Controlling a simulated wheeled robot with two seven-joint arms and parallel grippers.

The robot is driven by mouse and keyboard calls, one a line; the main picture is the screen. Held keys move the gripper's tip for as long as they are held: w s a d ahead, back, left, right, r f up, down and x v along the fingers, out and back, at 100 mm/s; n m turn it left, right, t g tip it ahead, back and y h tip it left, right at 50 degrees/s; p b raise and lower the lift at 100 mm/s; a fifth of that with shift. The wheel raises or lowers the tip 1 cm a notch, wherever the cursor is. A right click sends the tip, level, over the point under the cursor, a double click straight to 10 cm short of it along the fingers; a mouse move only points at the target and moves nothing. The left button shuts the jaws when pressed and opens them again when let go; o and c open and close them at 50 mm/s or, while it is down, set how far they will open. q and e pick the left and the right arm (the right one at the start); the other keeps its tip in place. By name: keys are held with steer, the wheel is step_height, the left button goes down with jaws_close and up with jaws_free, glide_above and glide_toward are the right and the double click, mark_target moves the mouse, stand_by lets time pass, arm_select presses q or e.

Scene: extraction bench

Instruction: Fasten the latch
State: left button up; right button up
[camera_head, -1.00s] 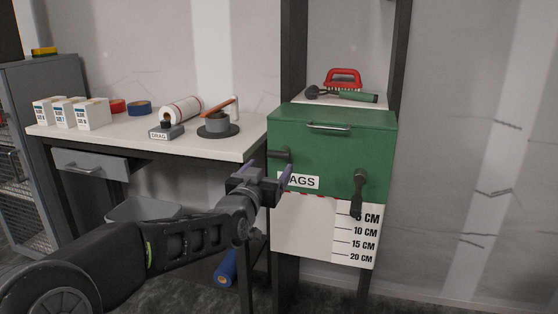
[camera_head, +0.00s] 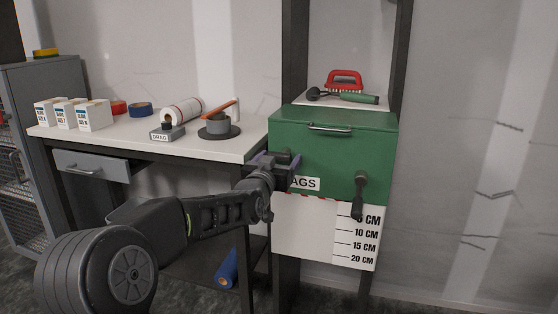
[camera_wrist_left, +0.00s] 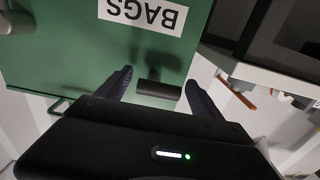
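A green box (camera_head: 325,143) labelled BAGS stands in the dark frame. Its left latch, a short dark handle (camera_wrist_left: 158,90), shows in the left wrist view between my fingers, with visible space on both sides. In the head view my gripper mostly hides this latch. A second, longer dark handle (camera_head: 360,194) hangs nearly vertical on the front's right side. My left gripper (camera_head: 279,160) is open at the box's left front; its two fingers (camera_wrist_left: 160,92) point toward the box. Whether they touch the box cannot be told. My right gripper is not in view.
A white table (camera_head: 190,148) with cartons, tape rolls and a small pot is left of the box. A white scale board (camera_head: 310,230) hangs below the box. Right of the frame is clear wall.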

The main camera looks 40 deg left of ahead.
arm_select(q)
steer(key=c, duration=1.4)
steer(key=shift+m, duration=0.3)
steer(key=m, duration=0.3)
steer(key=shift+r+b, duration=0.2)
steer(key=shift+b, duration=0.15)
steer(key=m, duration=0.4)
steer(key=shift+a+r+m, duration=0.1)
steer(key=shift+r+m, duration=0.15)
steer(key=shift+m, duration=0.05)
steer(key=m, duration=0.1)
steer(key=m+p, duration=0.1)
steer(key=m, duration=0.3)
steer(key=shift+r+p, duration=0.3)
steer(key=shift+d+m+p, duration=0.2)
steer(key=shift+m+p, duration=0.5)
steer(key=shift+m, duration=1.7)
